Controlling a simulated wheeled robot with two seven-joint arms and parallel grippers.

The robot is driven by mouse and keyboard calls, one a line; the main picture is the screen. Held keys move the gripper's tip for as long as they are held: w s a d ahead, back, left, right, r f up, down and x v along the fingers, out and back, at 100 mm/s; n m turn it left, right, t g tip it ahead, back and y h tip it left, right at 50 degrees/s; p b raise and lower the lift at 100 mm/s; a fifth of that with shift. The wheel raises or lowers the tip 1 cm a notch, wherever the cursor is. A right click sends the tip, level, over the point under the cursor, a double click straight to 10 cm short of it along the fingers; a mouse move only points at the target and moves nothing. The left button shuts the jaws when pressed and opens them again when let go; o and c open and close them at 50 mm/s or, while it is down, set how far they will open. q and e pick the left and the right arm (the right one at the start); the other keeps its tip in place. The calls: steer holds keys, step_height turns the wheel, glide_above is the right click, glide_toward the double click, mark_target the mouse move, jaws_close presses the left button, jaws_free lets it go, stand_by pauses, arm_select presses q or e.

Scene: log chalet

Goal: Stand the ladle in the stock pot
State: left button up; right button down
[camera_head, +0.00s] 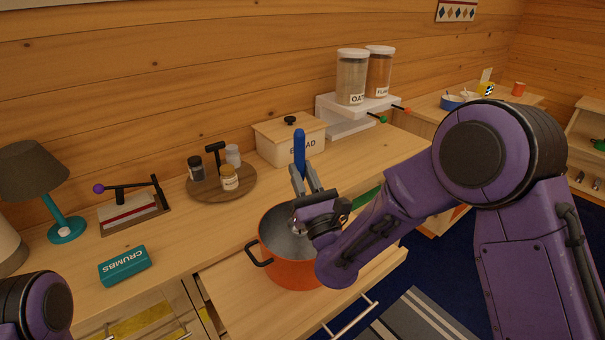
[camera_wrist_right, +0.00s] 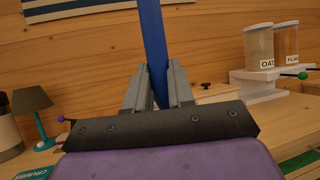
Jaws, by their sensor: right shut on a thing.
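An orange stock pot (camera_head: 285,272) with a dark side handle and a grey inside stands upright on a pulled-out wooden board (camera_head: 232,300) at the counter's front. My right gripper (camera_head: 305,184) is above the pot's far side, shut on the ladle's blue handle (camera_head: 299,148). The handle points up, nearly upright; it also shows between the fingers in the right wrist view (camera_wrist_right: 153,45). The ladle's bowl end is hidden behind my gripper and arm, so I cannot tell whether it touches the pot. My left gripper is out of view.
Behind the pot are a bread box (camera_head: 283,140) and a round board (camera_head: 243,190) with several jars. A teal crumbs box (camera_head: 125,265), a lever device (camera_head: 132,210) and a lamp (camera_head: 62,228) stand to the left. Canisters (camera_head: 352,78) stand on a white shelf (camera_head: 345,122).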

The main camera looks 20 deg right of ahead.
step_height(320, 180, down, 5)
steer(key=b, duration=0.4)
steer(key=shift+w+f, duration=0.15)
steer(key=shift+f+b, duration=2.45)
steer(key=shift+b, duration=0.15)
steer(key=c, duration=0.9)
jaws_free()
steer(key=shift+r, duration=0.1)
steer(key=shift+r, duration=0.1)
